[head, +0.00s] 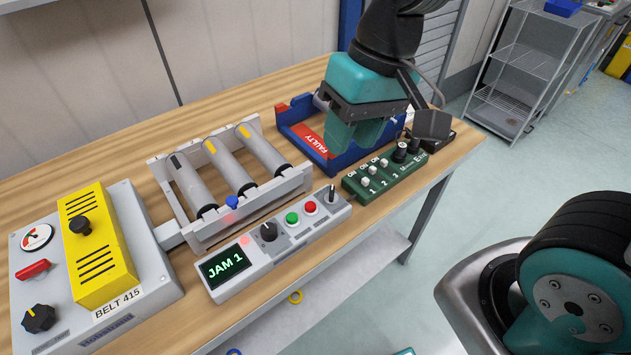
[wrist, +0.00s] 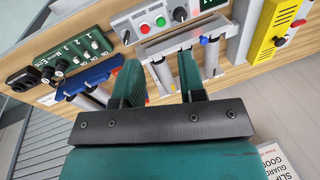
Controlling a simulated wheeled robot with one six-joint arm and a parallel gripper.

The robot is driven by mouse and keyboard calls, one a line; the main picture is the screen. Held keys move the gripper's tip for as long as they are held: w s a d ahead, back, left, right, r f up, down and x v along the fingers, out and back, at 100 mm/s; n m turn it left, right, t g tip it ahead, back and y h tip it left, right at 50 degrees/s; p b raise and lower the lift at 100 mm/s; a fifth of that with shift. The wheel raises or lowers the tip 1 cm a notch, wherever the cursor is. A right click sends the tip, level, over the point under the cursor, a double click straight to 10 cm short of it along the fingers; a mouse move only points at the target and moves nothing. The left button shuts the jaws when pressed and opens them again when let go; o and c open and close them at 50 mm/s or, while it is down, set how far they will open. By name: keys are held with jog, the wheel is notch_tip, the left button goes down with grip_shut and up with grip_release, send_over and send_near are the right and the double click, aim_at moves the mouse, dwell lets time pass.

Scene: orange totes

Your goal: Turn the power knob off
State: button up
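Two black rotary knobs could be the power knob; I cannot read a power label on either. One black knob (head: 38,318) is on the front left of the grey belt box (head: 150,284). The other black knob (head: 269,231) is on the grey control panel (head: 283,245), beside a screen reading "JAM 1"; it also shows in the wrist view (wrist: 180,14). My gripper (head: 362,140) is above the back right of the bench, by the blue tray and away from both knobs. In the wrist view its teal fingers (wrist: 160,75) are apart with nothing held between them.
The belt box carries a yellow cover (head: 97,250), a red lever (head: 33,270) and a gauge. A roller conveyor (head: 250,210) stands behind the panel. A green switch box (head: 384,178) and a blue tray marked "FAULTY" (head: 345,168) are at right. Bare wood lies along the back.

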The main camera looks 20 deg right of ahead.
aim_at(332, 190)
jog(key=w+d+f+m+h, duration=0.3)
jog(key=w+f+m, duration=0.45)
jog(key=w, duration=0.35)
notch_tip(332, 190, down, 16)
jog(key=p, duration=0.2)
jog(key=shift+f+p, duration=0.2)
jog(key=shift+p, duration=0.2)
grip_shut()
